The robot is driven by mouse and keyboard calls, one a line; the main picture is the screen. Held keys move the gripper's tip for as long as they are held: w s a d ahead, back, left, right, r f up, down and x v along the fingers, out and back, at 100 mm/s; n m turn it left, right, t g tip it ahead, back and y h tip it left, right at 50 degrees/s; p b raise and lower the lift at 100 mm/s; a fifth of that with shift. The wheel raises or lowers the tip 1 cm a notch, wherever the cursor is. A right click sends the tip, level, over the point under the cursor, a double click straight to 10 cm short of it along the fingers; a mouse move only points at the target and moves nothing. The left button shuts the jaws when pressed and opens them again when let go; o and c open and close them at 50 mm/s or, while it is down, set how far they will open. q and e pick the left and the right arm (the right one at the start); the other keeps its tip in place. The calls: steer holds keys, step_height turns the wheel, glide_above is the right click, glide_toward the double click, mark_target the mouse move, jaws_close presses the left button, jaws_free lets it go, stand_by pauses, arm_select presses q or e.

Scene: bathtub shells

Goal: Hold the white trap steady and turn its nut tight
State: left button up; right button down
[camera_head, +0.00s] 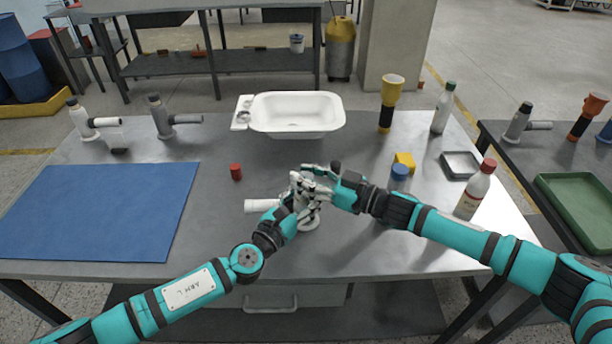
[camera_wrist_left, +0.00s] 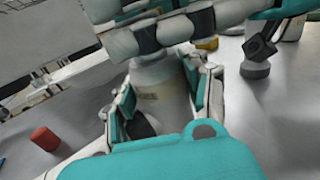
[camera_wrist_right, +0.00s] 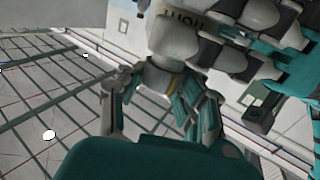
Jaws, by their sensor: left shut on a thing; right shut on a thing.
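The white trap (camera_head: 262,205) stands upright near the table's front middle, its side pipe pointing left and its foot on the table. My left gripper (camera_head: 301,202) is shut around its upright body, which also shows between the fingers in the left wrist view (camera_wrist_left: 158,92). My right gripper (camera_head: 310,180) is above the left one, shut on the nut at the trap's top. In the right wrist view the pale nut (camera_wrist_right: 160,80) sits between the right fingers, with my left gripper (camera_wrist_right: 225,40) close by. The fingers hide most of the nut in the head view.
A red cap (camera_head: 236,172) and a blue mat (camera_head: 100,212) lie to the left. A white basin (camera_head: 297,112) stands behind. A blue-capped jar (camera_head: 399,178), yellow block (camera_head: 404,162) and red-capped bottle (camera_head: 475,190) are near my right arm. Two other traps (camera_head: 160,118) stand at the back left.

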steer(key=shift+n+g+y, duration=0.6)
steer(key=shift+n+g, duration=0.5)
steer(key=shift+g, duration=0.4)
steer(key=shift+d, duration=0.1)
steer(key=c, duration=0.9)
jaws_free()
steer(key=shift+g, duration=0.3)
steer(key=shift+o, duration=0.2)
steer(key=v, duration=1.2)
steer(key=shift+f, duration=0.1)
